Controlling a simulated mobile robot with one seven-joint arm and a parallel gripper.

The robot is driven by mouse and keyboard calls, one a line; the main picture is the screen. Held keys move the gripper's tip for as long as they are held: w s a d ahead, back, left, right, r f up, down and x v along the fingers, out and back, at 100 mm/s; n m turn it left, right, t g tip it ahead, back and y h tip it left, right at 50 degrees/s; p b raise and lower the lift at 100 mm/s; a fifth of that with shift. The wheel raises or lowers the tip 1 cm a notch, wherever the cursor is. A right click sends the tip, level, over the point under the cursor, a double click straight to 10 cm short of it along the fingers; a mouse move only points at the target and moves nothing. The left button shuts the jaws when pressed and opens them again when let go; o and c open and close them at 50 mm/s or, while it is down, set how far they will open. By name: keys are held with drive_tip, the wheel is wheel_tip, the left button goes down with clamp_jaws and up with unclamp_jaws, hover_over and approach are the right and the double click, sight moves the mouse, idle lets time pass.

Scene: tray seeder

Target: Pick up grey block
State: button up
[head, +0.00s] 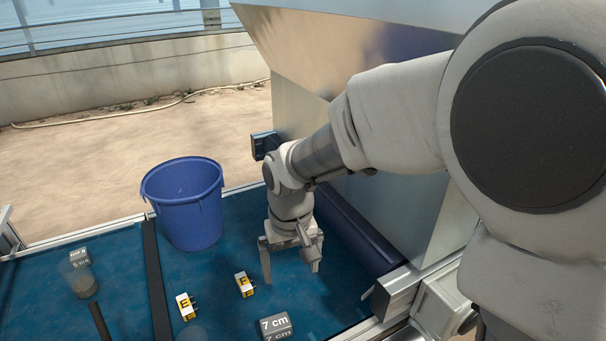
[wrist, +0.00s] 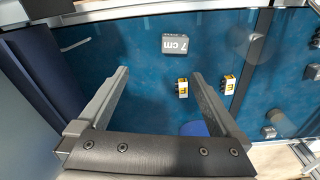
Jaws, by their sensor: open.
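A grey block (head: 275,327) marked "7 cm" sits on the blue surface at the bottom of the head view. It also shows in the wrist view (wrist: 175,42), at the upper middle, beyond the fingertips. A second grey block (head: 80,257) with a marking stands at the far left of the head view, behind a clear cup. My gripper (head: 290,270) points down above the blue surface, farther back than the "7 cm" block and apart from it. In the wrist view its two fingers (wrist: 160,73) are spread wide with nothing between them.
Two yellow-and-white blocks marked "E" (head: 244,284) (head: 185,306) lie left of my gripper. A blue bucket (head: 190,215) stands behind them. A clear cup (head: 82,283) and dark rod (head: 100,322) are at left. A metal hopper wall (head: 300,110) rises behind my arm.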

hover_over(275, 322)
wheel_tip(275, 322, down, 4)
drive_tip(key=shift+n+g, duration=0.4)
drive_tip(key=f, duration=1.2)
drive_tip(key=shift+s, duration=0.35)
drive_tip(key=shift+w+f, duration=0.15)
drive_tip(key=shift+f, duration=1.3)
drive_tip(key=shift+w+f, duration=0.15)
drive_tip(key=shift+f, duration=1.3)
drive_tip(key=c, duration=1.3)
drive_tip(key=shift+r, duration=0.1)
